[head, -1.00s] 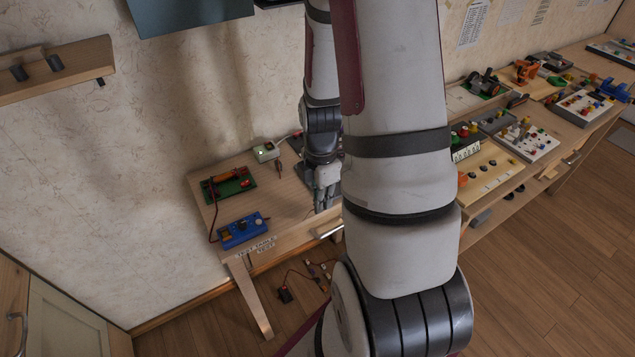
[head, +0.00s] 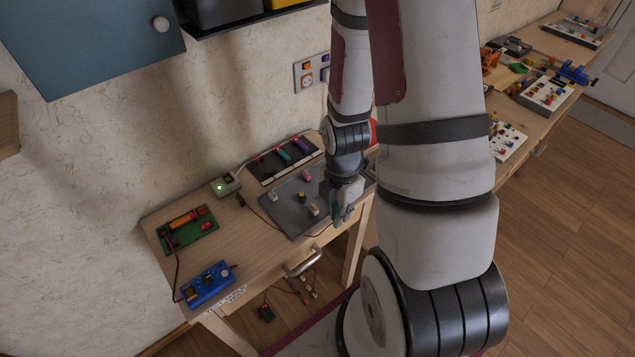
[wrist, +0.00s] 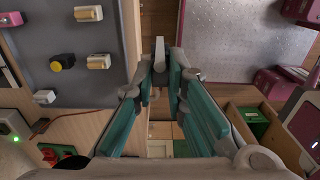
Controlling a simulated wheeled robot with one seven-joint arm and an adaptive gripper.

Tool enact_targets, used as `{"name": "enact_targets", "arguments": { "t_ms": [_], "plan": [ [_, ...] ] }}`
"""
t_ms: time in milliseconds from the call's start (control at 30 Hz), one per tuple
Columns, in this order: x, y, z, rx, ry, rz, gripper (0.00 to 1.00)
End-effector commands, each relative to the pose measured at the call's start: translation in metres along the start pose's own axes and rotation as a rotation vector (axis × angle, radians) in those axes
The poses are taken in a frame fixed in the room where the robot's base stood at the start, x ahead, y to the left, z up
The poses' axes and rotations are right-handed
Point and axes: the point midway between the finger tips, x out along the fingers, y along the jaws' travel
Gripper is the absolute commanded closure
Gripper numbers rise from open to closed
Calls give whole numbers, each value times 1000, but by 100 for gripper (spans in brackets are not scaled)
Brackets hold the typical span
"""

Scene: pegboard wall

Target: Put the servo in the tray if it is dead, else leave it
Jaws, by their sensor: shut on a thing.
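My gripper (wrist: 160,78) points at the gap just beyond the right edge of the grey panel. In the wrist view its teal-sided fingers are closed around a small light grey piece (wrist: 160,50). I cannot tell whether this piece is the servo. In the head view my gripper (head: 344,212) hangs at the right front end of the small table, and what it holds is too small to tell. The grey panel (head: 285,208) lies on the table with several small parts on it. I cannot make out a tray for certain.
A small box with a lit green light (head: 225,185) stands left of the panel. A green board (head: 190,231) and a blue device (head: 207,283) with wires are farther left. A black rack with coloured bars (head: 285,158) is behind. Loose leads lie below the table.

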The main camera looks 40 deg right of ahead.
Motion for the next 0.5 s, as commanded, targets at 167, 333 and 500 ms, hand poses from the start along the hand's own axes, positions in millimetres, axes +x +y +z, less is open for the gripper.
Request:
{"name": "enact_targets", "arguments": {
  "t_ms": [167, 333, 500],
  "plan": [
    [7, 36, 11, 2, -2, 3, 100],
    [7, 45, 14, 1, -4, 2, 100],
    [7, 51, 16, 3, -4, 2, 100]
  ]
}}
